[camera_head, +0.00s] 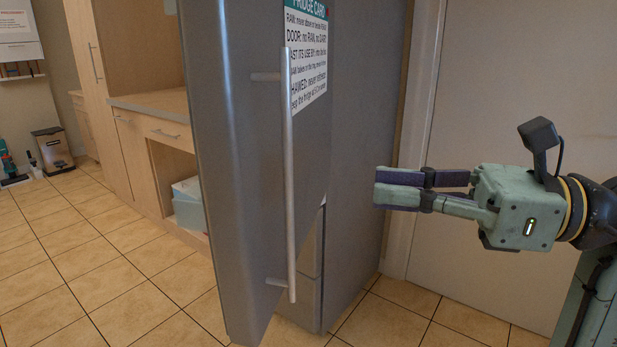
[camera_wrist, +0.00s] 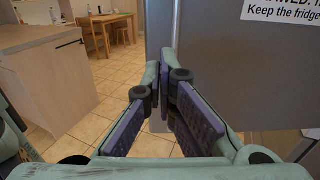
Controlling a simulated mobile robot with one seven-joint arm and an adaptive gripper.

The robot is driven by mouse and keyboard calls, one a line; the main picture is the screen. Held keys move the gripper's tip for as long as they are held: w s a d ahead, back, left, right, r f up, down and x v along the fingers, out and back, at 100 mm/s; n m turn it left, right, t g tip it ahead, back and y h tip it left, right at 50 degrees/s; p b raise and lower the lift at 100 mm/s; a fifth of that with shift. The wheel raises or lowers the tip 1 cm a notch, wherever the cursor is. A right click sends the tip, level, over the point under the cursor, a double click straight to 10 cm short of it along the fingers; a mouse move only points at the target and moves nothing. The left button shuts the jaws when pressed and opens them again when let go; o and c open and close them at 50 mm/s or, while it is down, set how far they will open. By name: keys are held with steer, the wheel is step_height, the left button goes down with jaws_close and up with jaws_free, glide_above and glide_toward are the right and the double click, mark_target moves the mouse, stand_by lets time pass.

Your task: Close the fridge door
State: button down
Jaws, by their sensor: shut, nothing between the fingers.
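The grey fridge door (camera_head: 235,180) fills the left middle of the head view and stands open, angled out from the fridge body (camera_head: 355,130). Its long vertical bar handle (camera_head: 288,175) faces right. My gripper (camera_head: 378,188) is to the right of the door and handle, pointing left, with its fingers together and empty. It appears apart from the handle. In the wrist view, the fingers (camera_wrist: 165,75) point toward a grey fridge surface (camera_wrist: 240,75); the handle is not visible there. The fridge's inside is hidden.
A printed fridge card (camera_head: 307,50) is on the grey panel behind the handle. Wooden cabinets with a counter (camera_head: 150,103) stand left of the door. A plain pale wall or door panel (camera_head: 500,90) is behind my gripper. Tiled floor (camera_head: 80,260) is clear at left.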

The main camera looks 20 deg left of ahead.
mark_target(250, 177)
steer(key=a, duration=0.4)
steer(key=a+p, duration=0.1)
steer(key=a, duration=0.3)
steer(key=a+p, duration=0.1)
steer(key=a, duration=0.3)
steer(key=shift+s+a, duration=0.1)
steer(key=shift+s, duration=0.25)
steer(key=shift+a+p, duration=0.35)
steer(key=shift+a, duration=0.2)
steer(key=shift+a, duration=0.1)
